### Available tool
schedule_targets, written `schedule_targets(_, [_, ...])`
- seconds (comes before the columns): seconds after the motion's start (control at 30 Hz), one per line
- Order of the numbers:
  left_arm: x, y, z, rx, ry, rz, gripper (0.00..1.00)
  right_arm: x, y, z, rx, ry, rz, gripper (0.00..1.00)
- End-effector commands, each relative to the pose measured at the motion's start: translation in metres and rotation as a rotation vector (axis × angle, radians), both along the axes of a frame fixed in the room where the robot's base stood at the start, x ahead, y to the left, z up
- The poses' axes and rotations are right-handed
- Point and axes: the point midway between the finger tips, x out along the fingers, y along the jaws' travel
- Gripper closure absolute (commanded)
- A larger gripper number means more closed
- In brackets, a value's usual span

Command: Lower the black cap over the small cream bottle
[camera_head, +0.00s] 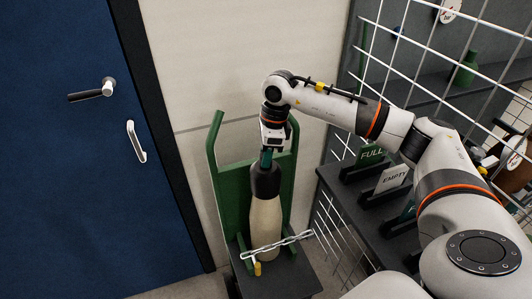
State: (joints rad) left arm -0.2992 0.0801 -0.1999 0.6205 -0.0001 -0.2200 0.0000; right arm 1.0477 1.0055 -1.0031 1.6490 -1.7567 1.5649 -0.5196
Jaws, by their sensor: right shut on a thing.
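The small cream bottle (265,225) stands upright in a green hand trolley (220,175), with a chain (275,245) across its lower part. The black cap (266,182) is at the top of the bottle, in line with it, and hides the bottle's neck. I see no clear gap between the cap and the bottle, but I cannot tell whether the cap is fully seated. My right gripper (266,160) points down from above and is shut on the upper part of the cap. My left gripper is not in view.
A dark bench (345,200) with FULL (370,155) and EMPTY (391,178) signs stands to the right. White wire mesh (430,50) is behind my right arm, with a green bottle (466,68) beyond it. A blue door (60,180) is on the left.

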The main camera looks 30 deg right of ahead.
Motion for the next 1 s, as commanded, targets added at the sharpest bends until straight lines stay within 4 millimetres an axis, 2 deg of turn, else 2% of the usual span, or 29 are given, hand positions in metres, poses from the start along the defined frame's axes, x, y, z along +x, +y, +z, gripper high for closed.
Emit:
schedule_targets(0.27, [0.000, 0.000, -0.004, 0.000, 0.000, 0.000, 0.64, 0.000, 0.000, -0.004, 0.000, -0.001, 0.000, 1.00])
schedule_targets(0.3, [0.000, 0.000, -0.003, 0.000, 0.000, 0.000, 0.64, 0.000, 0.000, -0.003, 0.000, -0.001, 0.000, 0.67])
schedule_targets(0.43, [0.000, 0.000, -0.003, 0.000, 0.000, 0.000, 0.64, 0.000, 0.000, -0.003, 0.000, -0.001, 0.000, 0.46])
schedule_targets(0.77, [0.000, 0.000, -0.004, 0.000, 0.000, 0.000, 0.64, 0.000, 0.000, -0.002, 0.000, 0.000, 0.000, 0.45])
schedule_targets(0.87, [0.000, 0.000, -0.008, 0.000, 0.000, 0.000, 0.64, 0.000, -0.001, 0.007, 0.000, -0.001, 0.000, 0.45])
schedule_targets(1.0, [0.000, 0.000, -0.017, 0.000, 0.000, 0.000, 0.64, -0.002, -0.005, 0.031, 0.002, -0.006, 0.000, 0.45])
